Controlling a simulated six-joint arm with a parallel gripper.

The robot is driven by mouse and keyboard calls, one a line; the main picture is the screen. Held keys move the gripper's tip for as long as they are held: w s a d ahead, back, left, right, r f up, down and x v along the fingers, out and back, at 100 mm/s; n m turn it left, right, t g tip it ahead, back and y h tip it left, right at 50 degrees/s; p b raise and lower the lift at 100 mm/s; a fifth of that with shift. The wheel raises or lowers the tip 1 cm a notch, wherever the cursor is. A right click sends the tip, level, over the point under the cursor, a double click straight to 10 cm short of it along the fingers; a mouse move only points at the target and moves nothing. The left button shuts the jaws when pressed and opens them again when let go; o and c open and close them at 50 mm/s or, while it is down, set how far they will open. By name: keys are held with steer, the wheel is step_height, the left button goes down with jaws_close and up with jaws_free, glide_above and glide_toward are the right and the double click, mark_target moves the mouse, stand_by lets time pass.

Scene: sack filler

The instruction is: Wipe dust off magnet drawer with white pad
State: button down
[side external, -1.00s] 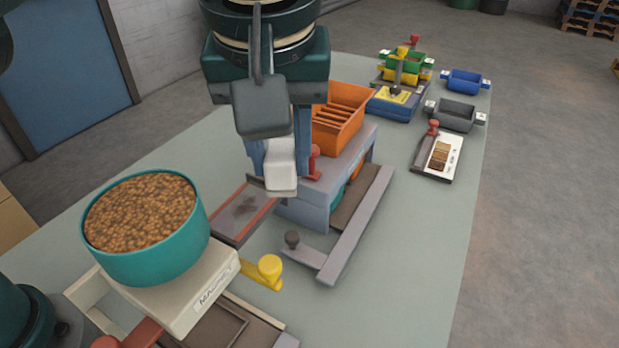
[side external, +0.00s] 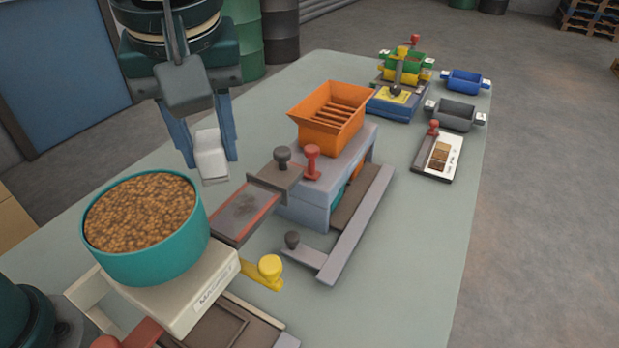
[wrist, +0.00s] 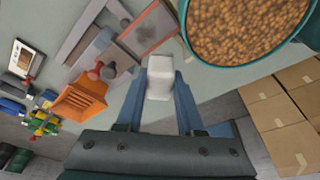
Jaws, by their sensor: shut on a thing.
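My gripper (side external: 208,152) is shut on the white pad (side external: 211,162). It holds the pad in the air, to the left of the magnet drawer (side external: 247,213) and apart from it. The drawer is a flat grey tray with a reddish rim, pulled out from the grey housing under the orange hopper. A dark dust smudge (side external: 246,204) lies on the drawer's surface. In the wrist view the pad (wrist: 160,78) sits between the blue fingers, and the drawer (wrist: 150,28) shows above it.
A teal bowl of brown pellets (side external: 140,225) stands on a cream scale in front of the drawer. The orange hopper (side external: 332,110) and red knob (side external: 311,160) are to its right. A yellow knob (side external: 269,268) is near its front. Bare table lies behind the drawer.

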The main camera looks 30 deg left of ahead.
mark_target(217, 175)
steer(key=shift+f, duration=0.8)
step_height(217, 175, down, 2)
steer(key=shift+d+f, duration=0.3)
steer(key=shift+d, duration=2.55)
steer(key=shift+a, duration=2.7)
steer(key=shift+w+a, duration=0.15)
steer(key=shift+w, duration=0.05)
steer(key=shift+s+d, duration=0.1)
steer(key=shift+d, duration=2.9)
steer(key=shift+a, duration=3)
steer(key=shift+r, duration=4.15)
